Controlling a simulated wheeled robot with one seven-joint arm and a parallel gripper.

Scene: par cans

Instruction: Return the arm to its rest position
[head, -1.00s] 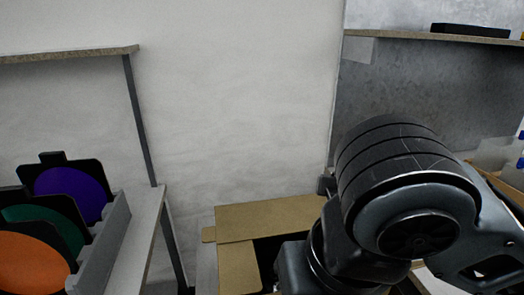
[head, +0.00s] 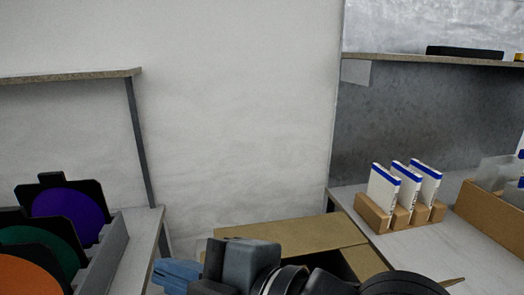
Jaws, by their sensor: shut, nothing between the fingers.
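My arm is folded low across the bottom of the head view. Its dark rounded links run from the lower right to the middle. My gripper (head: 172,274) shows at the arm's left end as a blue-grey part beside a dark block, partly cut off by the bottom edge. It is shut and empty, in front of the open cardboard box and right of the left shelf.
An open cardboard box (head: 290,237) stands behind my arm. Coloured filters in black frames, one purple (head: 68,208), sit in a grey rack at left. White-and-blue packs (head: 383,188) stand in wooden holders on the right bench (head: 400,250). A cardboard tray (head: 482,212) is farther right.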

